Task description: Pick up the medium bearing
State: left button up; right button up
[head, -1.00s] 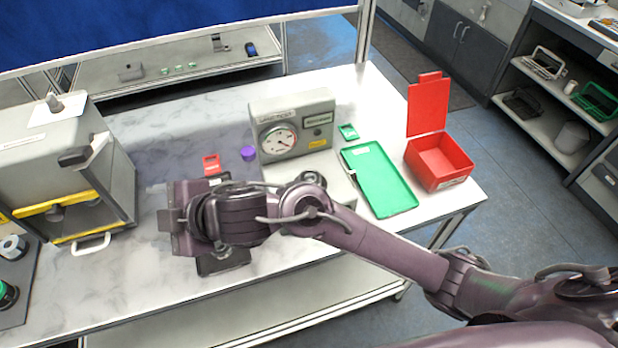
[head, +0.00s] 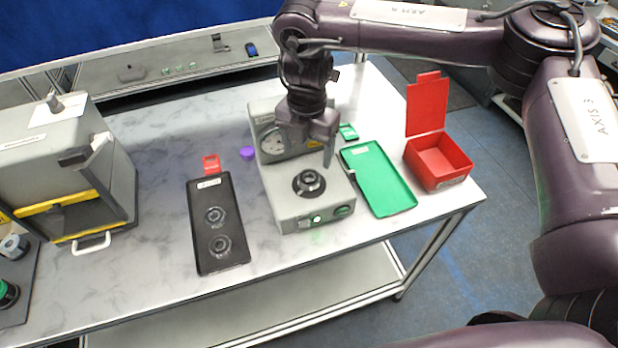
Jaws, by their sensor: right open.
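A dark round bearing (head: 309,183) sits on top of the grey test machine (head: 287,213), in front of its dial. Two more ring-shaped bearings, an upper one (head: 214,215) and a lower one (head: 220,245), lie in the black tray (head: 204,262) left of the machine. I cannot tell for sure which of them is the medium one. My right gripper (head: 311,150) hangs fingers down above and just behind the bearing on the machine. It is open and apart from that bearing. Its fingers partly cover the dial. My left gripper is out of view.
A green tray (head: 379,181) and an open red box (head: 440,163) stand right of the machine. A small red holder (head: 211,163) and a purple piece (head: 247,153) lie behind the black tray. A grey machine with yellow bars (head: 110,185) stands left. Marble tabletop is clear between.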

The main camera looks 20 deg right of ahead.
aim_at(309, 179)
notch_tip(309, 179, down, 2)
jog(key=shift+f, duration=0.2)
notch_tip(309, 179, down, 4)
jog(key=p, duration=0.3)
jog(key=shift+s+d+f, duration=0.15)
jog(key=shift+f, duration=0.45)
jog(key=c, duration=1.2)
jog(key=shift+o, duration=0.2)
jog(key=shift+r, duration=0.1)
